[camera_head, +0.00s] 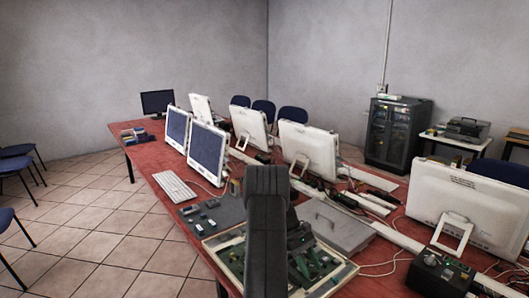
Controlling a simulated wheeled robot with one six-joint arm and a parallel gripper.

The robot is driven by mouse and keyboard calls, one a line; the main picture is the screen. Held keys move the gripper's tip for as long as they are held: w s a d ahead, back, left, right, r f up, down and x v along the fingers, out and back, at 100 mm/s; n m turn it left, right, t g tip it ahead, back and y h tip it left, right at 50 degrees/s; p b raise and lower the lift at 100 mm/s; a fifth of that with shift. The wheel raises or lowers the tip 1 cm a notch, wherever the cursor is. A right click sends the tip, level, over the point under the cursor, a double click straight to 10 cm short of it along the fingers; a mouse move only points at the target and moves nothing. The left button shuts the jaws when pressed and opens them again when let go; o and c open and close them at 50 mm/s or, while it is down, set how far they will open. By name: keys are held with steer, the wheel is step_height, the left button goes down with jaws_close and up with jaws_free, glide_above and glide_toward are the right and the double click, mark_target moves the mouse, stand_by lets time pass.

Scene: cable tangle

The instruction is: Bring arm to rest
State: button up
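My own dark arm (268,225) rises in the lower middle of the head view, in front of the red table (148,168). Its upper link stands upright and hides part of the table behind it. A further dark part of the arm (299,240) shows just to the right, above a framed green circuit board (318,268). The fingertips of my gripper cannot be made out. I cannot tell whether it holds anything.
Several monitors (208,149) stand along the table, with a keyboard (175,186) at its left edge. A grey flat case (338,226) and a black control box (440,272) lie to the right. Cables run between them. Blue chairs (14,165) stand left; tiled floor (95,225) is open there.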

steer(key=shift+s+d+r+t+y+b, duration=0.15)
steer(key=shift+s+d+t+y+b, duration=0.15)
steer(key=shift+t+y+b, duration=0.55)
steer(key=shift+s+d+r+t+y+b, duration=0.1)
steer(key=shift+s+d+t+y+b, duration=0.2)
steer(key=shift+t+y+b, duration=0.5)
steer(key=shift+t+h, duration=0.25)
steer(key=shift+s+a+r, duration=0.1)
